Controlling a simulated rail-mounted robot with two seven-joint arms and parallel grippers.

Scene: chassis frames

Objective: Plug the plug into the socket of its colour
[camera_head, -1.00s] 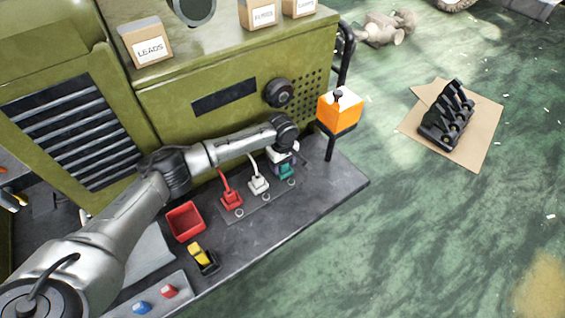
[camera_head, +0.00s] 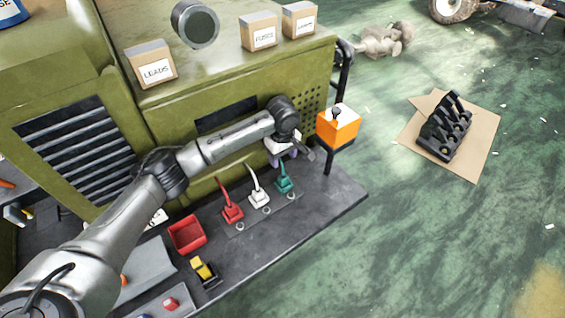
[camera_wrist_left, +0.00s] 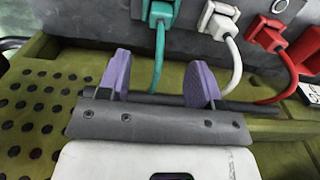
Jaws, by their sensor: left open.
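A teal plug (camera_head: 284,185) with a teal cable stands at the right end of a grey strip on the dark bench. A white plug (camera_head: 258,200) and a red plug (camera_head: 232,212) stand in a row to its left, each with its own cable. Separate sockets under the plugs cannot be made out. My left gripper (camera_head: 283,150) is above and behind the teal plug, apart from it. In the left wrist view its purple fingers (camera_wrist_left: 160,82) are spread and empty, with the teal cable (camera_wrist_left: 159,60) beyond them and the teal plug (camera_wrist_left: 158,12) at the top. My right gripper is out of view.
A red bin (camera_head: 187,233) and a yellow-black item (camera_head: 204,272) are left of the plugs. An orange box (camera_head: 338,125) stands on a post at the bench's right end. The green cabinet (camera_head: 215,80) rises behind. The front right of the bench (camera_head: 325,205) is clear.

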